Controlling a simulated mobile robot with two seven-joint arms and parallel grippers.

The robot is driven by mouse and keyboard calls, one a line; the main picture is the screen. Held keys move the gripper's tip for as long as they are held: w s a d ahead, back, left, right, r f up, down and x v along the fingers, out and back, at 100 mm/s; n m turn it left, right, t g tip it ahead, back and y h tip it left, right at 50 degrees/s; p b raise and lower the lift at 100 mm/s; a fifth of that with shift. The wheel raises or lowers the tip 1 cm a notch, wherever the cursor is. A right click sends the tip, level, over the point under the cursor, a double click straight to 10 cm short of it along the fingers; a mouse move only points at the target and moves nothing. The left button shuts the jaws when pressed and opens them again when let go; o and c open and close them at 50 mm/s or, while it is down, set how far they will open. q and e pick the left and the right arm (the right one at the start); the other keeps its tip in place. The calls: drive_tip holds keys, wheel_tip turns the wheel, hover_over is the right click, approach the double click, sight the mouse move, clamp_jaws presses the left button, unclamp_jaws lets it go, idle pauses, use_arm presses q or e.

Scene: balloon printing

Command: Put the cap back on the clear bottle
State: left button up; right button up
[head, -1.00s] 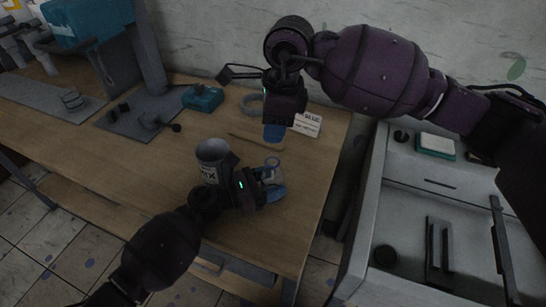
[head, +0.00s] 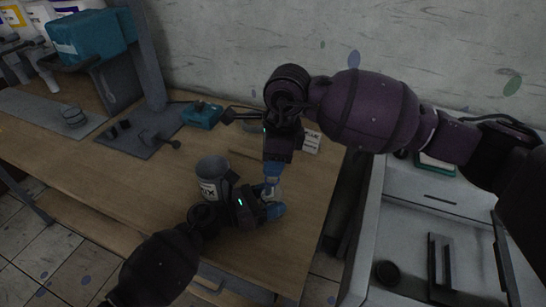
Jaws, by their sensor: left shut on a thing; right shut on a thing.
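The clear bottle (head: 270,191) stands on the wooden table, right of the white mug. My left gripper (head: 266,209) is shut on the bottle from the left, its blue fingertips around the body, which hides much of it. My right gripper (head: 272,168) points down straight above the bottle mouth. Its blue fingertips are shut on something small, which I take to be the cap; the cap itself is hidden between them. The fingertips reach the top of the bottle in this view. I cannot tell whether the cap touches the mouth or how it is seated.
The white mug (head: 212,180) with dark lettering stands close beside my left gripper. A small white label card (head: 311,142) and a teal box (head: 202,114) are further back on the table (head: 130,165). A grey cabinet (head: 390,235) stands to the right, past the table's edge.

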sight(272, 195)
drive_tip(key=shift+f, duration=0.7)
drive_tip(key=shift+f, duration=0.55)
drive_tip(key=m+h, duration=0.1)
drive_tip(key=m, duration=1.1)
drive_tip(key=m+h, duration=0.1)
drive_tip(key=m, duration=1.1)
drive_tip(key=m+h, duration=0.1)
drive_tip(key=m, duration=1)
drive_tip(key=shift+a+f+m+h, duration=0.1)
drive_tip(key=shift+a+m+h, duration=0.1)
drive_tip(key=shift+m+h, duration=0.15)
